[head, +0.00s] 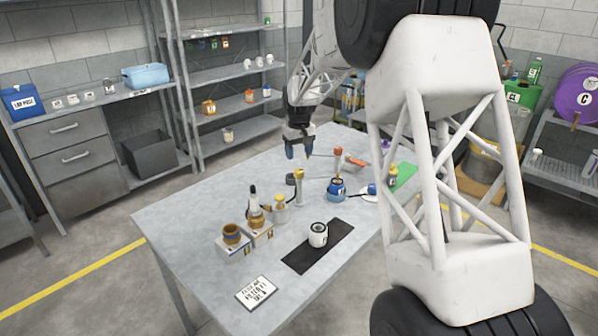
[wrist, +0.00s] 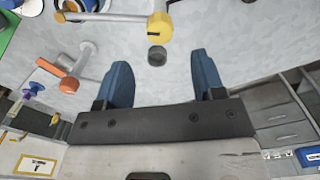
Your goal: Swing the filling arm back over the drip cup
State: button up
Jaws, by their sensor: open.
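My gripper (head: 298,151) is open and empty above the far part of the table. Its two blue fingers (wrist: 161,70) are spread apart in the wrist view. A yellow cylinder (wrist: 159,28), probably the end of the filling arm, joins a grey bar reaching left. It also shows in the head view (head: 300,173), below and on the viewer's side of my gripper. A small dark round cup (wrist: 157,55), probably the drip cup, lies beside the yellow end, not under it in the wrist view. I cannot tell the heights between fingers and arm.
An orange-topped post (head: 338,154) and a blue pot (head: 337,191) stand to the right. The table's left part is clear.

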aim_at(299, 170)
jog(key=shift+f, duration=0.1)
jog(key=shift+f, duration=3.8)
grip_shut()
